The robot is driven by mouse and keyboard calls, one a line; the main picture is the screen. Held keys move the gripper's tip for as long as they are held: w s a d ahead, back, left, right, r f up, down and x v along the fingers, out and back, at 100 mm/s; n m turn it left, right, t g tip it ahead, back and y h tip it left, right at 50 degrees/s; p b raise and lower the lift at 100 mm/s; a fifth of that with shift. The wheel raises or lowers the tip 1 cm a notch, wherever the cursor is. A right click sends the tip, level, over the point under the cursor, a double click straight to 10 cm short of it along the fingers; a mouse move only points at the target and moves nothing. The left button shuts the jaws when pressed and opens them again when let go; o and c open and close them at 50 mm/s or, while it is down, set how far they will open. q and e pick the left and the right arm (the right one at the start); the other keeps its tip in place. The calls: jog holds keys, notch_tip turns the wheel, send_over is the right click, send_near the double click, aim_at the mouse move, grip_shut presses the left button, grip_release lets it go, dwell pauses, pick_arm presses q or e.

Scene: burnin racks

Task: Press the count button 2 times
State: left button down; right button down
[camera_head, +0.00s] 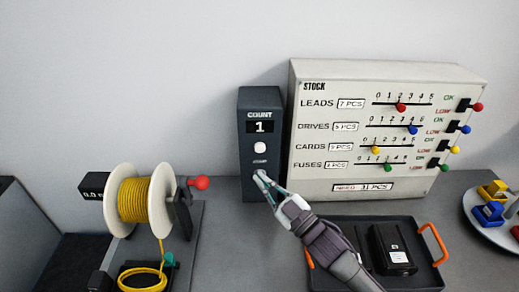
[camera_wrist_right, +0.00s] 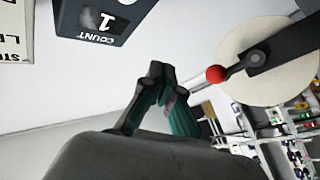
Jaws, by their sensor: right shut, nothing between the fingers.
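The count box (camera_head: 247,185) is a dark upright unit against the wall, with a display (camera_head: 260,127) reading 1. A pale round button (camera_head: 260,147) sits below the display. My right gripper (camera_head: 261,177) is shut and empty, with its fingertips in front of the lower face of the box, below the button. I cannot tell whether the tips touch the box. In the right wrist view the shut fingers (camera_wrist_right: 158,72) show, and the top of the count box (camera_wrist_right: 98,22) appears upside down. My left gripper is not in view.
The white stock board (camera_head: 315,185) with coloured sliders stands right of the box. A black tray (camera_head: 325,276) with orange handles holds a black device. A spool of yellow wire (camera_head: 145,200) with a red knob (camera_head: 200,183) stands at the left. Coloured parts lie on a round plate at far right.

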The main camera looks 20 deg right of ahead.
aim_at(260, 148)
jog(key=w+d+b, duration=0.2)
jog(key=w, duration=0.6)
jog(key=shift+d+b, duration=0.2)
jog(key=shift+b, duration=0.1)
jog(key=shift+w, duration=0.1)
dwell(1.0)
jog(key=shift+w+d, duration=0.15)
jog(key=shift+w, duration=0.2)
jog(key=shift+w+d+b, duration=0.1)
jog(key=shift+w+b, duration=0.2)
jog(key=shift+w, duration=0.15)
dwell(0.7)
jog(key=shift+s, duration=0.1)
jog(key=shift+s+a+p, duration=0.25)
jog(key=shift+s+p, duration=0.2)
jog(key=shift+s, duration=0.35)
